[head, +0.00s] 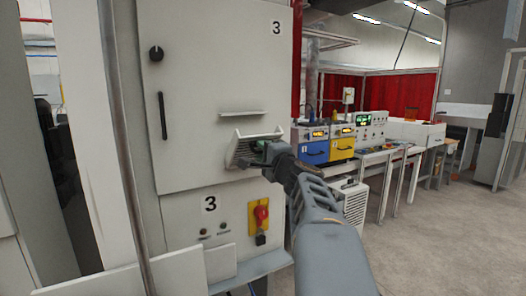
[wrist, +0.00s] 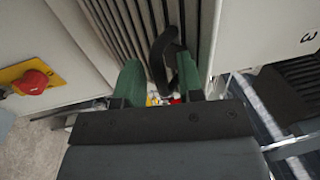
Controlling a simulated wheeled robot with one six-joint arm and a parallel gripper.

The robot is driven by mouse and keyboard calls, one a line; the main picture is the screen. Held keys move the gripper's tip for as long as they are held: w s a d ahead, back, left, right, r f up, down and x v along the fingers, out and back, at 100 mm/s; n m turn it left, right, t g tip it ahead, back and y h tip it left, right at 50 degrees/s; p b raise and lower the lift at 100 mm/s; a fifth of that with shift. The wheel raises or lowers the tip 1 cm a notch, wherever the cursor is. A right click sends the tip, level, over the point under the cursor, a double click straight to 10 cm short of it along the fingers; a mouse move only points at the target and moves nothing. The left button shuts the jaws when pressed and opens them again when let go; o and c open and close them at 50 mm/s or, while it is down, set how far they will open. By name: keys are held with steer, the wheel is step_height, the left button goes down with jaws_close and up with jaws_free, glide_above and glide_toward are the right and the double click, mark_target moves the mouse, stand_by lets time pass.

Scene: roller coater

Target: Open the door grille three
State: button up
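The door grille three (head: 240,152) is a small slatted panel low on the pale cabinet door marked 3. In the head view it stands out from the door and looks tilted, partly hidden by my gripper. The wrist view shows its dark slats (wrist: 122,30) and a curved black handle (wrist: 160,48). My gripper (head: 262,150) is at the grille's right side. In the wrist view its green fingers (wrist: 160,82) are apart, with the handle between them. A gap shows beside the handle, and firm contact cannot be told.
A black door handle (head: 163,115) and knob (head: 156,53) are on the cabinet door. A red switch on a yellow plate (head: 260,216) sits below the grille. A small ledge (head: 242,113) is above it. Instrument benches (head: 375,155) stand to the right, with open floor (head: 430,235) in front.

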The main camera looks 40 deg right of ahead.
jaws_close()
stand_by(0.5)
steer(key=shift+w+r+b, duration=0.3)
steer(key=shift+r+b, duration=0.2)
steer(key=shift+b, duration=0.1)
jaws_free()
steer(key=s+a+f+b, duration=0.1)
steer(key=s+b, duration=0.4)
steer(key=s, duration=0.8)
steer(key=shift+s+a+f, duration=0.25)
steer(key=shift+a+f, duration=0.15)
steer(key=shift+f, duration=0.15)
